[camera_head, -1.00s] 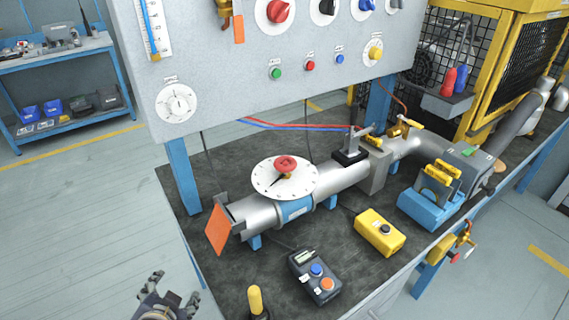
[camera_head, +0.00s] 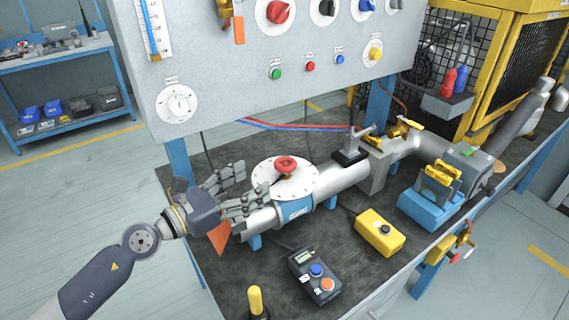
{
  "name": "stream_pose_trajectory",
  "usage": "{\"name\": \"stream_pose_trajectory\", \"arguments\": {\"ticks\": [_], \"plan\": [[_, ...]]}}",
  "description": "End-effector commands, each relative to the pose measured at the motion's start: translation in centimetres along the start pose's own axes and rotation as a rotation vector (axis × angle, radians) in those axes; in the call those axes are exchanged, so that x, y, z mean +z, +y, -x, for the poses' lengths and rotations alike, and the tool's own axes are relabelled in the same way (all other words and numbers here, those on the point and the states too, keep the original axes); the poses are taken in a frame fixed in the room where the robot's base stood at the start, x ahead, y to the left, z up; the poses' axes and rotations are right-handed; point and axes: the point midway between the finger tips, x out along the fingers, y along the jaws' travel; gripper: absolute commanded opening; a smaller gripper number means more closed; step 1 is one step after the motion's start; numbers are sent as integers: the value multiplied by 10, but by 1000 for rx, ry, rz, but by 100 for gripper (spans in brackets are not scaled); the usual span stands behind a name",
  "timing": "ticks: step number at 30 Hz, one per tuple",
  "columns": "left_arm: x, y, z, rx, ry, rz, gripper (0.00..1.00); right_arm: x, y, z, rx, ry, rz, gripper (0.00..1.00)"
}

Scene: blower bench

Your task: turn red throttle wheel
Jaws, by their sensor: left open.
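The red throttle wheel (camera_head: 286,164) sits on top of a round white dial plate (camera_head: 297,184), above the silver pipe (camera_head: 343,178) on the bench. A dark pointer shows on the dial under the wheel. My left gripper (camera_head: 241,189) is open and empty, just left of the dial plate and over the pipe's left end. Its fingers point right toward the wheel but stay apart from it. The gripper hides part of the pipe's end and of the orange flap (camera_head: 219,238).
The grey control panel (camera_head: 235,60) hangs above the bench, behind the gripper. A dark box with blue and orange buttons (camera_head: 315,276) and a yellow box (camera_head: 380,232) stand in front of the pipe. A yellow-topped post (camera_head: 255,300) stands near the front edge.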

Motion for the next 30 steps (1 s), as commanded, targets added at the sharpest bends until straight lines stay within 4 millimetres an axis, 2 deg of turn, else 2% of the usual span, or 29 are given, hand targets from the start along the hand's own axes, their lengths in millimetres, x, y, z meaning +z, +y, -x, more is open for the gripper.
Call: {"name": "stream_pose_trajectory", "arguments": {"ticks": [5,10,18,23,30], "plan": [[4,-1,-23,-2,-1,2,66,-1,0,9,0,0,0,0],[4,-2,-57,-3,-3,3,66,-2,0,16,-1,0,-1,0],[1,-1,-97,-2,-2,5,66,-2,-2,18,-2,1,-2,0],[1,-1,-105,-1,-1,5,66,-2,-3,18,-3,1,-2,0],[1,-1,-106,-1,-2,5,66,-2,-3,18,-3,1,-2,0]]}}
